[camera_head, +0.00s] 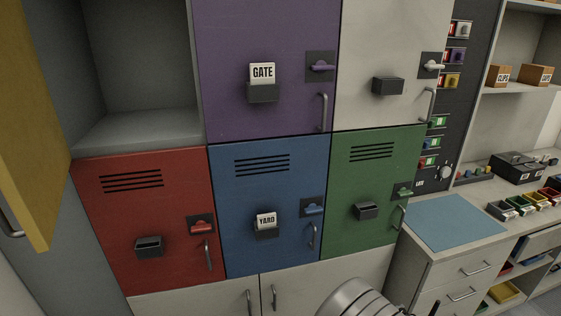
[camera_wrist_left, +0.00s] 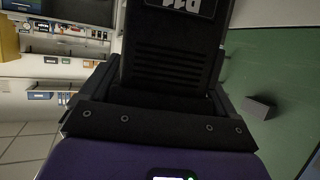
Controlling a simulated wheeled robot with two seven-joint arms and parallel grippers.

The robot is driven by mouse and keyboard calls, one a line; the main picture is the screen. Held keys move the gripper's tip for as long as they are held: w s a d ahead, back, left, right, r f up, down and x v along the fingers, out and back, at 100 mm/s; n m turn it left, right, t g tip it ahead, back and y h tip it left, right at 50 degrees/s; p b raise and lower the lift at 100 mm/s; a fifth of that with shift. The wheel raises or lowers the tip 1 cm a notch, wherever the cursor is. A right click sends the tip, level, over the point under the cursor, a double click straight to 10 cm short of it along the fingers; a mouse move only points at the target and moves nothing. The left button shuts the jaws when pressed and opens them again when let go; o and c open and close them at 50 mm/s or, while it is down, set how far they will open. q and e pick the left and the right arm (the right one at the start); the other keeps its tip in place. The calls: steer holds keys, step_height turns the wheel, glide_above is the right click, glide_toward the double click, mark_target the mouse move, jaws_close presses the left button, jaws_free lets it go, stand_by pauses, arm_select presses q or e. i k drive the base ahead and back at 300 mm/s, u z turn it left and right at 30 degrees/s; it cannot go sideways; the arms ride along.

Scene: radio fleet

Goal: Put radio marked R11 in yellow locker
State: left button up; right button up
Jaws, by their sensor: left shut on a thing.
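A black radio (camera_wrist_left: 172,50) fills the upper middle of the left wrist view, with ribbed lines on its face. The yellow locker's door (camera_head: 32,120) stands swung open at the left of the head view. The grey compartment (camera_head: 130,55) beside it is open and its visible part is empty. Neither gripper can be made out in the head view.
Closed lockers stand around it: purple (camera_head: 225,60) marked GATE, white (camera_head: 375,45), red (camera_head: 160,210), blue (camera_head: 250,195) marked YARD and green (camera_head: 375,175). A counter with a blue mat (camera_head: 455,222) is at the right. The green surface (camera_wrist_left: 270,70) fills the wrist view's right side.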

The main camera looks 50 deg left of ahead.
mark_target(169, 124)
steer(key=u, duration=1.8)
